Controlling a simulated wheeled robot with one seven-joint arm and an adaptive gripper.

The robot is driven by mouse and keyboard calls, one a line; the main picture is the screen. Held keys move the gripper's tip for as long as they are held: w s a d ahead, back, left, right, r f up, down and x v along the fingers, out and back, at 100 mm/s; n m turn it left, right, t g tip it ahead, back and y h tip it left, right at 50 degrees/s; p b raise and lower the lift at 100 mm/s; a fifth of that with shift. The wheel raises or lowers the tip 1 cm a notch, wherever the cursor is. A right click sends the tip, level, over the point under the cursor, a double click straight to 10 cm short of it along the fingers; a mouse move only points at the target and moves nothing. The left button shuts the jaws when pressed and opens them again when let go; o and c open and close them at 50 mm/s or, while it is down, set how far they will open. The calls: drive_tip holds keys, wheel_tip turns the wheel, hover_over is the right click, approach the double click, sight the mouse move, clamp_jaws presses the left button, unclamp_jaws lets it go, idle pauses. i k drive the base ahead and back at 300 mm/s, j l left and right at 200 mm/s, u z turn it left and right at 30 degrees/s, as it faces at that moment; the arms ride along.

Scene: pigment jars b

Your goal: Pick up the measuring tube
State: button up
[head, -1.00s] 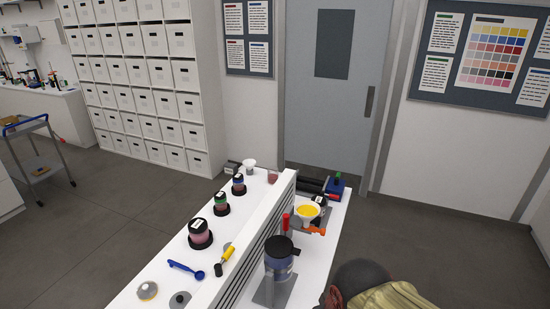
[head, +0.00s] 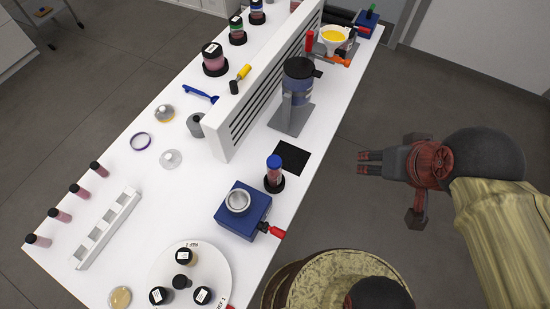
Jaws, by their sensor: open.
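A small upright tube (head: 274,171) with a blue top and a reddish lower part stands in a round black base near the table's right edge. It looks like the measuring tube, but I cannot read any marks on it. My gripper (head: 363,163) is open and empty. It is to the right of the tube, over the floor beyond the table edge, with its fingers pointing left toward the table. Nothing hides the tube.
A blue scale with a metal cup (head: 238,202) stands just left of the tube. A black mat (head: 291,157) lies behind it. A grey stand with a blue jar (head: 298,85) and a white slatted divider (head: 262,85) rise farther back. A round white turntable (head: 213,257) holds jars in front.

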sight(274, 177)
drive_tip(key=k+j+z, duration=0.1)
drive_tip(key=k+z, duration=0.2)
drive_tip(key=k, duration=0.2)
drive_tip(key=k+z, duration=0.3)
drive_tip(key=k, duration=0.25)
